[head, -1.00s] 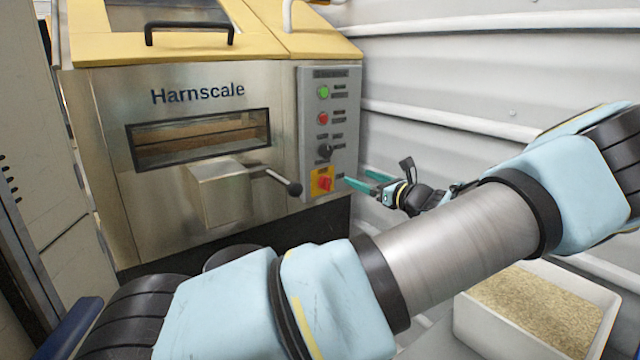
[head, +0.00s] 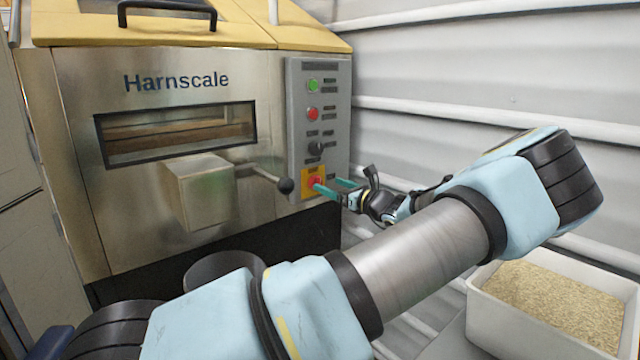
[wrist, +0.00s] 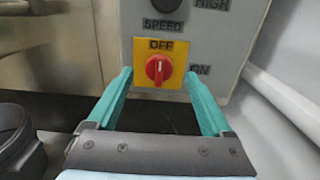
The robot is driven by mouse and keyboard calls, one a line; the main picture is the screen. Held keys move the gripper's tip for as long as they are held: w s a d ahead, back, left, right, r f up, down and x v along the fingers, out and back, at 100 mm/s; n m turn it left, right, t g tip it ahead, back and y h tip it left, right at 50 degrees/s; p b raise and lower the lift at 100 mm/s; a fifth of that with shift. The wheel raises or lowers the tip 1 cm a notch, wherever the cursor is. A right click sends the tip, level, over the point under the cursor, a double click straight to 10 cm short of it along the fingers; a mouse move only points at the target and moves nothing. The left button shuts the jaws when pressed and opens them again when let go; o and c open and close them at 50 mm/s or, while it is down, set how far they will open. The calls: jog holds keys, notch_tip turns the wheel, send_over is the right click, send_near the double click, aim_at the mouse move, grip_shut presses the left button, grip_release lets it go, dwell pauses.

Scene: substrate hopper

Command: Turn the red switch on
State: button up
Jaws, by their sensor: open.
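The red switch (wrist: 158,69) is a round rotary knob on a yellow plate (wrist: 140,80), low on the grey control panel. In the wrist view its white pointer mark stands about upright, toward the OFF label; the ON label is to the right. My gripper (wrist: 158,78) is open and empty. Its two green fingers lie left and right of the knob in the wrist view. In the head view my gripper (head: 330,187) reaches the panel's lower end. I cannot tell whether it touches the knob.
The control panel (head: 325,120) also has a green button (head: 312,84), a red button (head: 312,114) and a black speed knob (head: 316,148). A ball-ended lever (head: 284,186) sticks out just left. A white bin (head: 480,310) of grain-like material stands at lower right.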

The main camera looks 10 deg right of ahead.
aim_at(321, 181)
jog(key=shift+x, duration=2.6)
grip_shut()
